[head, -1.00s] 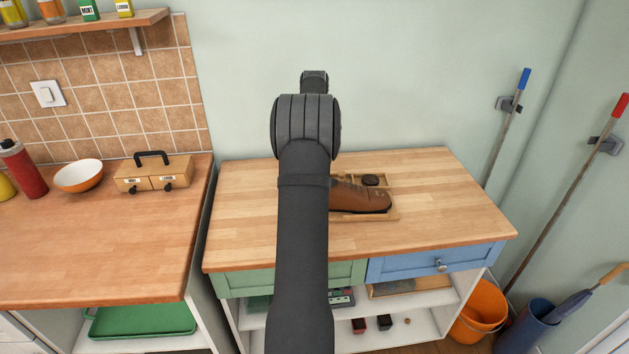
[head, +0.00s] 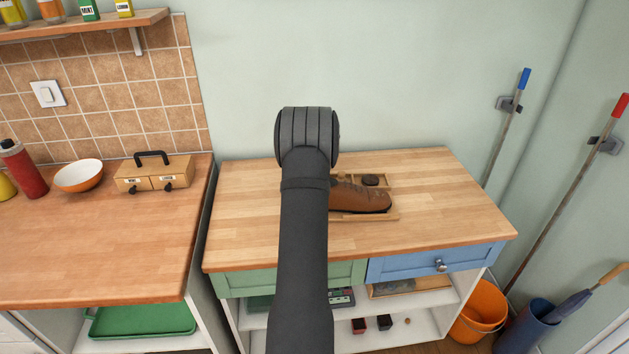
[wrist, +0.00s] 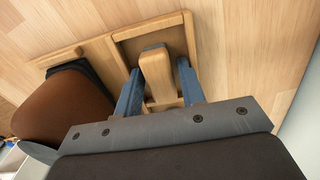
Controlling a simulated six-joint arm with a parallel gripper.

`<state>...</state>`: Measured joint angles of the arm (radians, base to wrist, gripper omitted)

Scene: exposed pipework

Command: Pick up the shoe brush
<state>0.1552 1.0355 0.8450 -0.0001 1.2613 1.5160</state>
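The shoe brush (wrist: 156,72), with a pale wooden top, lies in a wooden tray compartment (wrist: 122,38) in the wrist view. My gripper (wrist: 160,72) has its two blue fingers down on either side of the brush, very close to its sides. They look open around it, and whether either finger touches it is hard to tell. The brush's lower part is hidden by the fingers and the gripper body. In the head view my arm hides the brush and the gripper.
A brown shoe (head: 362,196) stands on the wooden tray (head: 366,217), just left of the gripper in the wrist view. A dark round tin (head: 370,180) is behind the shoe. The wooden worktop (head: 450,205) is clear to the right.

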